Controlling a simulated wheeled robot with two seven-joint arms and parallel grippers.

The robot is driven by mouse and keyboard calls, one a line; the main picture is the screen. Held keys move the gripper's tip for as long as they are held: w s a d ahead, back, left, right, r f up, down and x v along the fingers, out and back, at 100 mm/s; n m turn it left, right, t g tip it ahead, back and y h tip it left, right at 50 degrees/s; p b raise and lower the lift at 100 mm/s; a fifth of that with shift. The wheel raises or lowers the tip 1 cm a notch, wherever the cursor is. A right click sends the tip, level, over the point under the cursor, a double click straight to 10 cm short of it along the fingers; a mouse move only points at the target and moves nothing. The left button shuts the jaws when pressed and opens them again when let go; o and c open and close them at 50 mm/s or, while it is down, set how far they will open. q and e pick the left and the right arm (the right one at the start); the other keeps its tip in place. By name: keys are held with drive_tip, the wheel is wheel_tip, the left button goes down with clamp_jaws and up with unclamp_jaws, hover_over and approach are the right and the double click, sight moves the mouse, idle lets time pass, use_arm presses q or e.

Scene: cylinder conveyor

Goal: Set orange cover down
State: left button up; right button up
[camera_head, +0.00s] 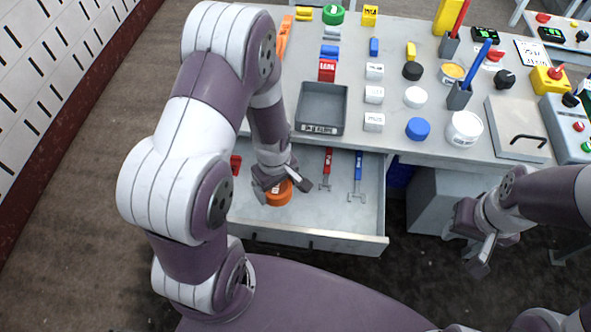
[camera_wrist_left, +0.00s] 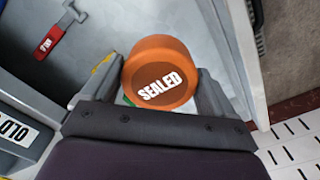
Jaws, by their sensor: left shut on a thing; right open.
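The orange cover (camera_head: 279,193) is a short round cap inside the open drawer (camera_head: 347,236), toward its left side. In the left wrist view the orange cover (camera_wrist_left: 163,75) shows the word "SEALED" on its top. My left gripper (camera_head: 280,184) is shut on the cover, with a finger on each side of it. Whether the cover touches the drawer floor is not clear. My right gripper (camera_head: 474,252) is open and empty at the right, apart from the table.
In the drawer lie a red-handled tool (camera_head: 327,167), a blue-handled tool (camera_head: 358,176) and a small red item (camera_head: 235,164). On the table above, a grey tray (camera_head: 322,107) stands near the edge, with several caps and cylinders to its right. The drawer's right front floor is clear.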

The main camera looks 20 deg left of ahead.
sight(279, 209)
use_arm(q)
wheel_tip(279, 209, down, 8)
drive_tip(key=shift+s+r+b, duration=0.15)
drive_tip(key=shift+b, duration=0.5)
drive_tip(key=shift+f, duration=0.3)
drive_tip(key=o, duration=0.8)
drive_tip(key=shift+r, duration=0.2)
wheel_tip(279, 209, up, 12)
drive_tip(key=shift+f+p, duration=0.1)
drive_tip(key=shift+p, duration=1)
drive_tip(key=s+r+m, duration=0.1)
drive_tip(key=r+m, duration=0.3)
drive_tip(key=s+d+r+m+t, duration=0.1)
drive_tip(key=r+m, duration=0.2)
drive_tip(key=m, duration=0.1)
drive_tip(key=s+d+r+m, duration=0.1)
drive_tip(key=r+m, duration=0.2)
drive_tip(key=r, duration=0.1)
drive_tip(key=shift+s+d+r+m, duration=0.25)
drive_tip(key=shift+s+r+m, duration=0.1)
drive_tip(key=shift+s+m, duration=0.05)
